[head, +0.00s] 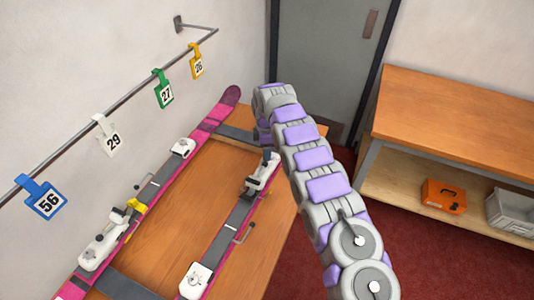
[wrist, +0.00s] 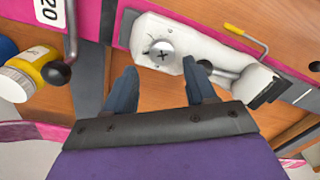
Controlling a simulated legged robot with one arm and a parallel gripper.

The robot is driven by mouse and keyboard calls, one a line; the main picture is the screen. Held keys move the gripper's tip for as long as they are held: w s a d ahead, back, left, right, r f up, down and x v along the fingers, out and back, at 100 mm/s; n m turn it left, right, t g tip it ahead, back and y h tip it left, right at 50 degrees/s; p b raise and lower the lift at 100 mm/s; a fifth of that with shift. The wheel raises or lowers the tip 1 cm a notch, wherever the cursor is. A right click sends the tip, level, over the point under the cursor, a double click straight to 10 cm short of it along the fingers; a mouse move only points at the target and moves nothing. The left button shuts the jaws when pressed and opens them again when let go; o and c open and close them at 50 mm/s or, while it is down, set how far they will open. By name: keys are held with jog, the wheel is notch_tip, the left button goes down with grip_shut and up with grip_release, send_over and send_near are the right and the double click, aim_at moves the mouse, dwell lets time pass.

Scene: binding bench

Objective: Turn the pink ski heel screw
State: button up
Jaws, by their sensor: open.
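Two pink skis with white bindings lie on the wooden bench, the left ski (head: 163,178) along the wall and the right ski (head: 232,226) nearer my arm. In the wrist view, a round grey screw (wrist: 160,51) with a dark cross slot sits on a white binding piece (wrist: 205,52) beside a pink ski surface (wrist: 283,70). My gripper (wrist: 160,68) is open and empty. Its two dark fingers point at the binding, one toward each side of the screw, with the screw just past the fingertips. I cannot tell whether they touch anything. In the head view my arm hides the gripper.
In the wrist view, a yellow-and-white bottle-like item (wrist: 32,76) with a dark knob lies left, and a yellow-gripped rod (wrist: 245,36) is right. In the head view, numbered tags (head: 110,137) hang from a wall rail (head: 85,139). A shelf bench (head: 455,115) holds an orange box (head: 443,196).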

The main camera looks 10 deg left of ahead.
aim_at(274, 155)
jog(key=shift+d+f, duration=0.2)
jog(key=shift+f, duration=0.25)
jog(key=shift+w+d+f, duration=0.1)
jog(key=shift+d, duration=1.15)
jog(key=shift+a+f, duration=0.1)
jog(key=shift+a, duration=0.7)
jog(key=c, duration=0.3)
jog(key=shift+a, duration=0.35)
jog(key=c, duration=0.3)
jog(key=shift+d, duration=0.85)
grip_shut()
jog(key=shift+a, duration=0.15)
